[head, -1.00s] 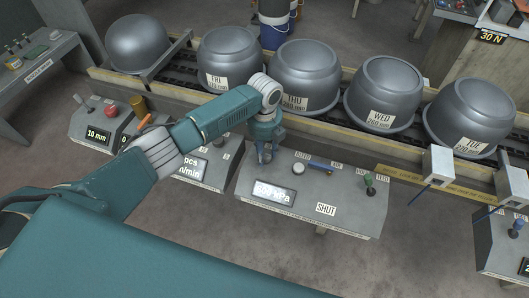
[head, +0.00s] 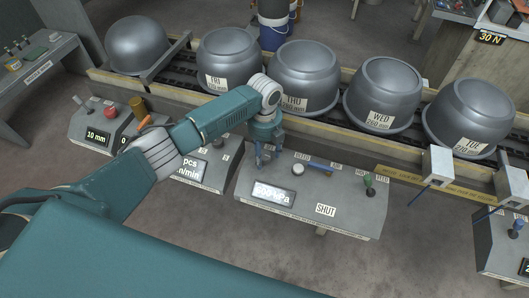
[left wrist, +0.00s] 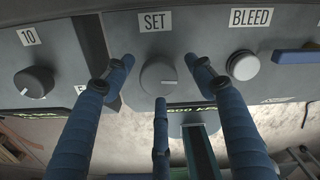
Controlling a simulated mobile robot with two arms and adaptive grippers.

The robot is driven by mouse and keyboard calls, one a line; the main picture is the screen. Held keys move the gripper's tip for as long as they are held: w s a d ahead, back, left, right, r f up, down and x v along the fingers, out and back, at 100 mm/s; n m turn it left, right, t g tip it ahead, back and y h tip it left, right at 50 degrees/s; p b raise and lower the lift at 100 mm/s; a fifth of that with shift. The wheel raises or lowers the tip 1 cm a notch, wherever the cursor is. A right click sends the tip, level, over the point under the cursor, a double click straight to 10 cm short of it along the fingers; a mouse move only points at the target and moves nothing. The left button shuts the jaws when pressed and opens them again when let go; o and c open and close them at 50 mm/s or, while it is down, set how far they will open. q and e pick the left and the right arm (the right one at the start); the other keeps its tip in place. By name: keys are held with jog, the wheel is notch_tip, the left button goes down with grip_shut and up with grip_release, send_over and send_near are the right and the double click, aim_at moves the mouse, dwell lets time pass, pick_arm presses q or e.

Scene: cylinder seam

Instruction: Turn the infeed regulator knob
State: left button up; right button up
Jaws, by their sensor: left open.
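In the head view my left gripper (head: 264,158) is over the back left of the sloped console (head: 345,224), hiding the knob. The console's kPa display (head: 272,192) is in front of it; its digits are hard to read. I see no label naming the knob as infeed. My right gripper is out of view.
Several grey vessels stand on the conveyor behind. Another console (head: 207,165) adjoins on the left.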

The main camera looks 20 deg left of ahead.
aim_at(264, 155)
pick_arm(q)
notch_tip(264, 155, up, 12)
dwell(0.6)
